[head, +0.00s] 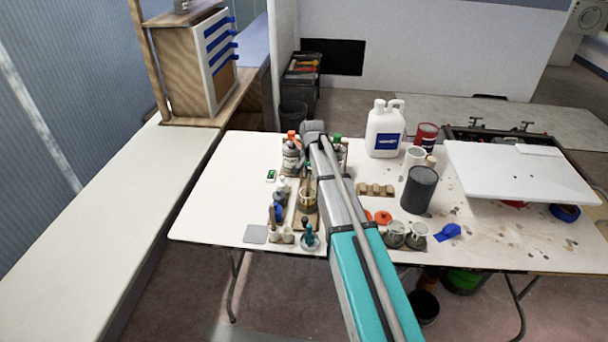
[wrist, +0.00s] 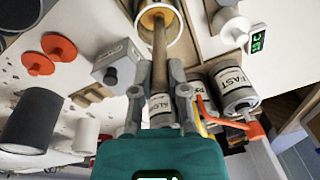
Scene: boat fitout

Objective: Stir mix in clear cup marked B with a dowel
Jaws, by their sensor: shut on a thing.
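In the wrist view my gripper (wrist: 160,72) is shut on a brown wooden dowel (wrist: 160,48). The dowel's far end is inside a round cup (wrist: 177,33) with a pale rim, over an amber mix (wrist: 148,19). In the head view a clear cup with amber contents (head: 307,199) stands on a wooden board on the table, just left of my arm. I cannot read a letter B on it. My gripper is largely hidden behind my arm in the head view.
Bottles, including one labelled FAST (wrist: 232,85), crowd around the cup. A small green display (head: 271,176) sits to its left. A dark cylinder (head: 419,190), a white jug (head: 383,130) and two cups (head: 396,233) stand right.

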